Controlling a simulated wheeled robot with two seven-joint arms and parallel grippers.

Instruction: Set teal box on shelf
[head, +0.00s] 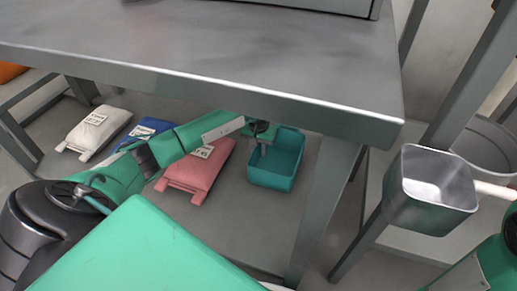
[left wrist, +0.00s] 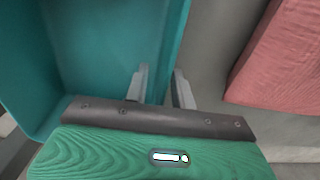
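The teal box (head: 272,178) is an open-topped bin standing upright on the low grey surface under the table, at the middle of the head view. In the left wrist view its inside (left wrist: 95,50) fills the upper left. My left gripper (head: 262,138) reaches under the table edge to the box's near-left rim. In the left wrist view its two fingers (left wrist: 160,88) straddle the box's wall, one inside and one outside. Whether they press on the wall is unclear. My right gripper is not visible; only part of a green right arm (head: 480,275) shows.
A metal table (head: 200,45) overhangs the box; its leg (head: 325,205) is to the box's right. Red (head: 201,168), blue (head: 147,130) and white (head: 97,129) bags lie to the left. A grey metal container (head: 430,205) with a pale handle is at right, before a round bin (head: 487,145).

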